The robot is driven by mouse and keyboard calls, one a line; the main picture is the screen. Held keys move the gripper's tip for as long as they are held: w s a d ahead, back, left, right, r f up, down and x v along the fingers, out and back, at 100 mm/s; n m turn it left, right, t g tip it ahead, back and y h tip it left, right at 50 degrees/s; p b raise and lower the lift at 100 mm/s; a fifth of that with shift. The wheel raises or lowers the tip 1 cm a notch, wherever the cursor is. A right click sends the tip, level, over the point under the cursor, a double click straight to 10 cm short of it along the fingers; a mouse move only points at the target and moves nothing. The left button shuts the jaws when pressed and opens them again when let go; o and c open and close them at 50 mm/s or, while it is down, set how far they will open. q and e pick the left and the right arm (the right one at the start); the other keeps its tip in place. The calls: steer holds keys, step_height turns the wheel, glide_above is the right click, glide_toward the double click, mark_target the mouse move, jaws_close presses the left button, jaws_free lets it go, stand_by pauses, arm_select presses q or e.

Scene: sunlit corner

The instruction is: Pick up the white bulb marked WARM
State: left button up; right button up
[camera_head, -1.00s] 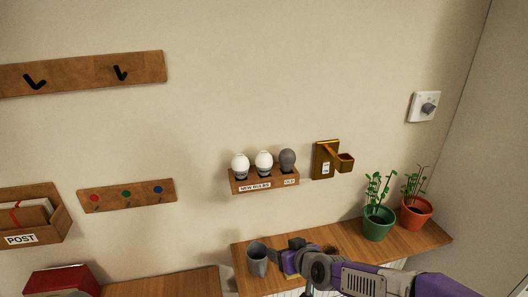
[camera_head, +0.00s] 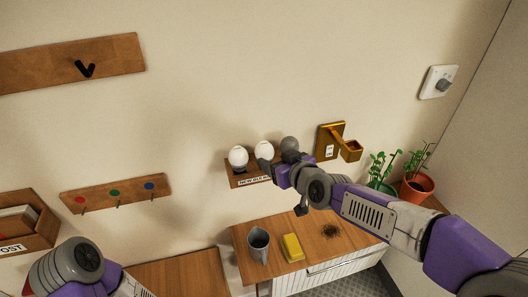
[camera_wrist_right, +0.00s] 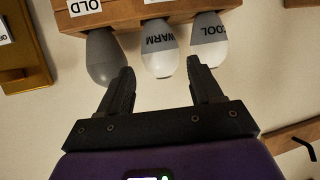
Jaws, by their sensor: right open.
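The white bulb marked WARM (camera_wrist_right: 160,52) shows in the wrist view, where the picture is upside down. In the head view it is the middle bulb (camera_head: 264,150) in the wooden rack (camera_head: 236,181). My right gripper (camera_wrist_right: 160,68) is open, its two fingers pointing at the rack on either side of the WARM bulb's line. The bulb's rounded end is near the fingertips; I cannot tell if it is between them. In the head view my right gripper (camera_head: 271,163) partly covers the rack. My left arm shows at lower left, but its gripper is out of view.
The white COOL bulb (camera_wrist_right: 210,48) and the grey bulb (camera_wrist_right: 105,58) by the OLD label sit close on either side. A brass wall fixture (camera_head: 331,141) is right of the rack. Below, a grey cup (camera_head: 258,246) and yellow block (camera_head: 292,247) stand on the shelf.

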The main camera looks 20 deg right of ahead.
mark_target(269, 155)
steer(key=shift+p+x, duration=0.3)
steer(key=shift+x, duration=2.35)
steer(key=shift+r, duration=0.15)
steer(key=c, duration=0.7)
